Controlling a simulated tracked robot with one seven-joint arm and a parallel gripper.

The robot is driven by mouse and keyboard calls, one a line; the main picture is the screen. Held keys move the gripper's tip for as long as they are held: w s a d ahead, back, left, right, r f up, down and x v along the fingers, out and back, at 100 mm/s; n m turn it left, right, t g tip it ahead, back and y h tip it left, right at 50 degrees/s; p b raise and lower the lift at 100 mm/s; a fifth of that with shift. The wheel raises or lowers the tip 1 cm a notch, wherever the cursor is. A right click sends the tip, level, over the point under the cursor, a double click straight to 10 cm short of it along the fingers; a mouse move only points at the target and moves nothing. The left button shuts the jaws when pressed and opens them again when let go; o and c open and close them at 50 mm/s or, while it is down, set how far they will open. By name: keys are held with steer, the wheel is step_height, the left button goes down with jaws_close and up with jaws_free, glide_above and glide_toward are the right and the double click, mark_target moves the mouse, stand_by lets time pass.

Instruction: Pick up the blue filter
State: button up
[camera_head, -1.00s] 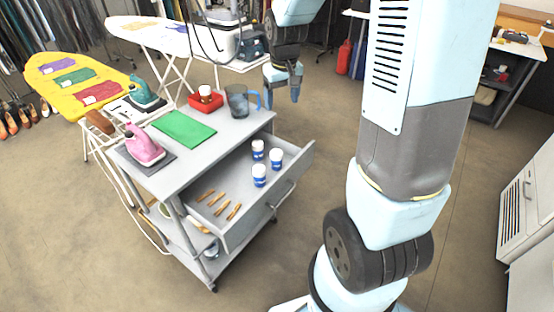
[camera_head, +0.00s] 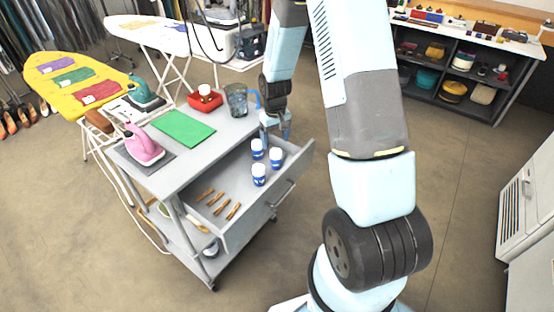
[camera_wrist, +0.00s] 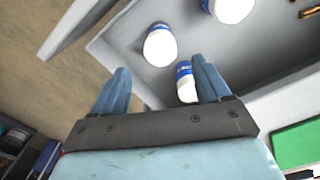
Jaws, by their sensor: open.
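Three blue-and-white cylinders with white tops, which look like the filters, stand upright in the open drawer (camera_head: 226,188) of a grey cart: a rear one (camera_head: 257,149), a right one (camera_head: 276,157) and a front one (camera_head: 259,174). I cannot tell which is the task's blue filter. My gripper (camera_head: 276,132) is open and empty, at the drawer's far end, close to the rear and right cylinders. In the wrist view, one cylinder (camera_wrist: 185,86) is partly hidden by the right finger of my gripper (camera_wrist: 160,82); another cylinder (camera_wrist: 160,47) is ahead of the fingertips.
Several wooden clothespins (camera_head: 220,203) lie at the drawer's near end. On the cart top are a pink iron (camera_head: 143,146), a green cloth (camera_head: 184,129), a red tray (camera_head: 205,102) and a clear mug (camera_head: 237,100). The drawer's front panel (camera_head: 272,197) is a raised edge.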

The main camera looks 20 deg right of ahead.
mark_target(276, 157)
steer(key=shift+s+f, duration=0.15)
steer(key=shift+f, duration=2.15)
steer(key=shift+s+f, duration=0.15)
steer(key=shift+f, duration=2.1)
steer(key=c, duration=1.1)
steer(key=shift+r, duration=0.1)
